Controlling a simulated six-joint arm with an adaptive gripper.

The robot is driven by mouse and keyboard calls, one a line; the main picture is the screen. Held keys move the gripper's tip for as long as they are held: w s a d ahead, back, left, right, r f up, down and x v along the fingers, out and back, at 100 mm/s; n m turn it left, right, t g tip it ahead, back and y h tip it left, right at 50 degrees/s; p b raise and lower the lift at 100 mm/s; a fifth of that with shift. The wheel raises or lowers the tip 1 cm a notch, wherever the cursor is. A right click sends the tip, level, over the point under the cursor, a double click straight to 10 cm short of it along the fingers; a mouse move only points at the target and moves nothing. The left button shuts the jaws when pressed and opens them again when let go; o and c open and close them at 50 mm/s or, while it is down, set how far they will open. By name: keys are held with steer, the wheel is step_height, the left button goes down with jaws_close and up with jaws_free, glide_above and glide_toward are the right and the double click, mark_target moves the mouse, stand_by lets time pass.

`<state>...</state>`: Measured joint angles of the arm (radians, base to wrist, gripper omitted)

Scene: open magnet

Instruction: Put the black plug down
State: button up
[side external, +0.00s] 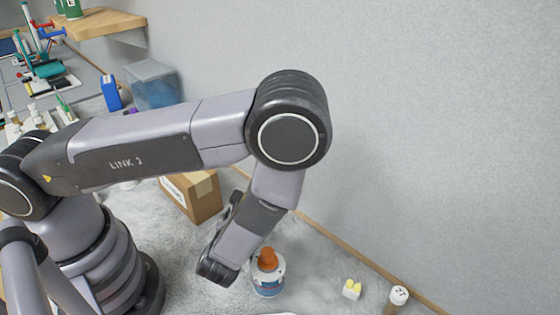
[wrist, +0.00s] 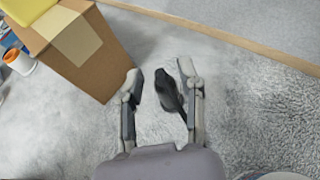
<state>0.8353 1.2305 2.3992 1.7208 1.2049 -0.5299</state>
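The black plug (wrist: 168,92) shows in the wrist view as a dark, elongated shape between the fingers of my gripper (wrist: 161,78). My gripper's fingers are spread apart. The plug lies close to the right finger, and a gap shows between it and the left finger. I cannot tell whether the plug touches the right finger or how high it is above the grey carpet-like surface (wrist: 235,110). In the side external view my arm covers this area, and neither the plug nor the fingertips can be made out.
A cardboard box (wrist: 92,58) stands just left of my gripper in the wrist view, also seen behind my arm (side external: 203,196). An orange-capped bottle (side external: 267,278) stands near my wrist. A wooden strip (wrist: 235,38) edges the wall. Surface right of the gripper is clear.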

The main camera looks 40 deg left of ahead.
steer(key=v, duration=0.6)
steer(key=s+a+r+n+g, duration=0.1)
steer(key=a+r+n+g, duration=0.3)
steer(key=r+n, duration=0.45)
steer(key=a+r+n+g, duration=0.45)
steer(key=r+n, duration=0.25)
steer(key=r, duration=0.2)
steer(key=s+r+n+t+h, duration=0.2)
steer(key=s+r+n+h, duration=0.2)
steer(key=r, duration=0.3)
steer(key=s+r+n+t+h, duration=0.2)
steer(key=s+r+n+h, duration=0.3)
steer(key=r+n, duration=0.2)
steer(key=shift+a+h, duration=0.3)
steer(key=shift+a, duration=0.1)
steer(key=shift+o, duration=0.4)
steer(key=shift+n+t, duration=0.25)
